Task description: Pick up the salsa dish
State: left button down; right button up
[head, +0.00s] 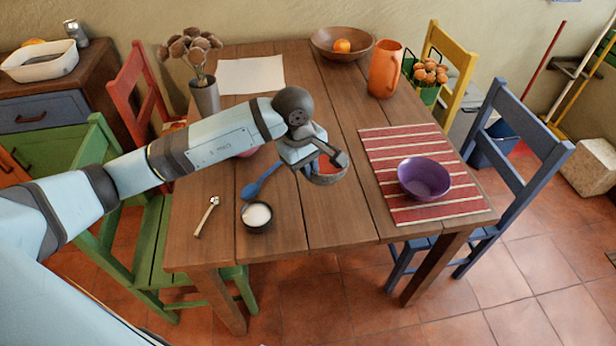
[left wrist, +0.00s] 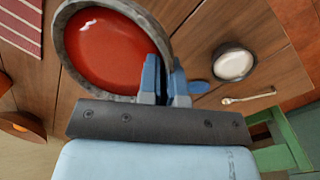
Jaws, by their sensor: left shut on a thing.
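The salsa dish (head: 327,179) is a round grey stone-like bowl with red salsa in it, near the middle of the table in the head view. It is partly hidden there by my left gripper (head: 315,165). In the left wrist view the dish (left wrist: 105,50) is large at the upper left, close to the camera. The blue fingers of my left gripper (left wrist: 165,85) are shut on its rim at the right side. I cannot tell for sure whether the dish touches the table. My right gripper is not in view.
The wooden table (head: 290,225) holds a small dark bowl of white stuff (head: 257,215), a blue spoon (head: 258,184), a small wooden utensil (head: 207,214), and a purple bowl (head: 424,179) on a striped mat (head: 400,142). An orange jug (head: 385,70) stands behind. The table's front middle is clear.

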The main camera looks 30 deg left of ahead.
pick_arm(q)
jog(key=shift+r, duration=4.7)
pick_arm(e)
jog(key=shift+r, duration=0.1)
pick_arm(q)
jog(key=shift+r, duration=0.1)
